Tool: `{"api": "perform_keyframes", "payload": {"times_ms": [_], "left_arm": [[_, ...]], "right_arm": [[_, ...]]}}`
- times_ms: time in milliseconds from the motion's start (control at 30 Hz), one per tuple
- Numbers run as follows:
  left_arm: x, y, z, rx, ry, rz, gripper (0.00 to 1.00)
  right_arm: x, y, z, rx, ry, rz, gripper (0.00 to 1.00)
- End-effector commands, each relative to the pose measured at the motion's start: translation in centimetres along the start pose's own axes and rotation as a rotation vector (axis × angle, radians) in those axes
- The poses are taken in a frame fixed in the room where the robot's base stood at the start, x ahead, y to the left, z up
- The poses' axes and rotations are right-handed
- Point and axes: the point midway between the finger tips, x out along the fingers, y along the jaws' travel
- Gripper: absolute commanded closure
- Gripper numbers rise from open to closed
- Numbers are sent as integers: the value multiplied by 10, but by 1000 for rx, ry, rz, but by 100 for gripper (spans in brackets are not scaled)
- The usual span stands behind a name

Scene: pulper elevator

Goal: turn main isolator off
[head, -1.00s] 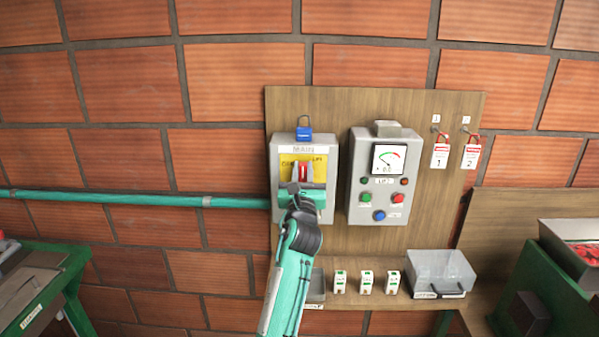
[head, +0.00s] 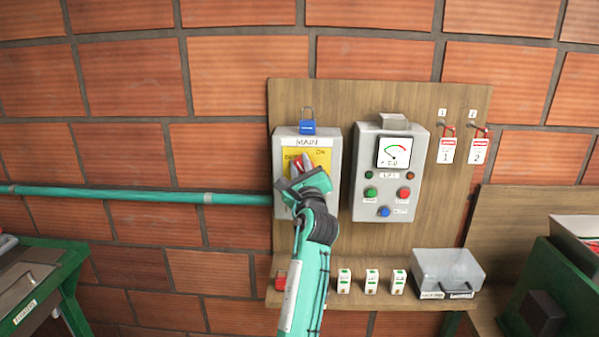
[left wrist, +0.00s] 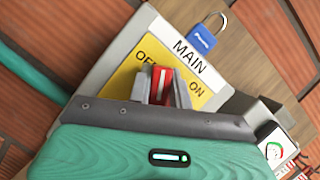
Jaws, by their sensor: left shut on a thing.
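The main isolator is a grey box (head: 335,190) on the wooden board, with a MAIN label and a yellow plate (head: 322,158) marked OFF at left and ON at right. Its red handle (head: 298,166) leans to the upper left, toward the OFF side. My left gripper (head: 302,178) is shut on the handle, tilted the same way. In the left wrist view the red handle (left wrist: 161,84) stands between my two fingers, and the plate looks turned clockwise. The gripper hides the handle's lower part. My right gripper is not in view.
A blue padlock (head: 307,127) hangs above the isolator. A control box (head: 388,170) with a meter and buttons is close to its right. Two tags (head: 447,150) hang farther right. Below is a shelf with small white-green blocks (head: 371,282) and a clear case (head: 447,273).

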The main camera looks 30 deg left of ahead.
Motion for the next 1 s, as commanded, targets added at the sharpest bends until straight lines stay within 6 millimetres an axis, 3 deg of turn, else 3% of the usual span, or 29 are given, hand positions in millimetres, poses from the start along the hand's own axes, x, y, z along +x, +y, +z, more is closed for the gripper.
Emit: {"api": "perform_keyframes", "payload": {"times_ms": [400,1000], "left_arm": [[-1,10,-2,-367,0,155,100],[-3,19,-7,-823,-2,342,100]], "right_arm": [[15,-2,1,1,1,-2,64],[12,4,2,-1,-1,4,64]]}}
